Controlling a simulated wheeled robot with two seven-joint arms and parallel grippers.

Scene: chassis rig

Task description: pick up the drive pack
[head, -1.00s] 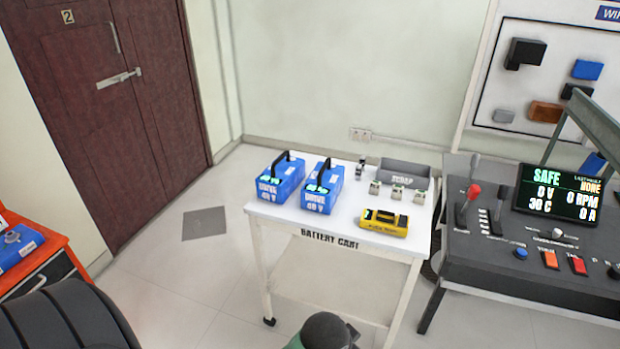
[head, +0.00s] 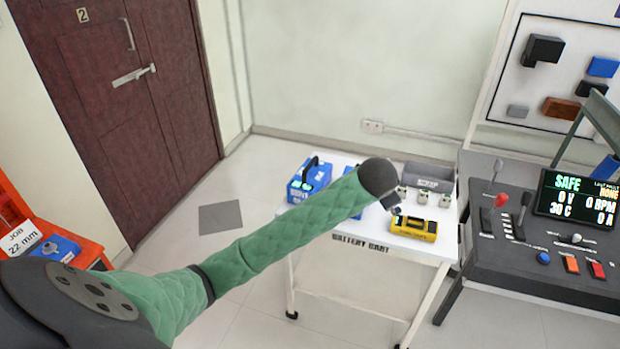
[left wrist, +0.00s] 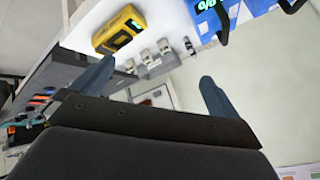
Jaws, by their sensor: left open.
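Two blue drive packs with black handles are on the white battery cart. The left drive pack (head: 306,184) shows almost whole in the head view. The other drive pack (head: 351,172) is mostly hidden behind my green left arm. My left gripper (head: 393,204) is over the cart, to the right of both packs and near the yellow device. In the left wrist view my left gripper (left wrist: 156,74) is open with nothing between its fingers. Part of a blue pack (left wrist: 212,22) shows at the top right there. My right gripper is not in view.
A dark control console (head: 510,270) stands close on the right. An orange bench (head: 100,262) is at the left.

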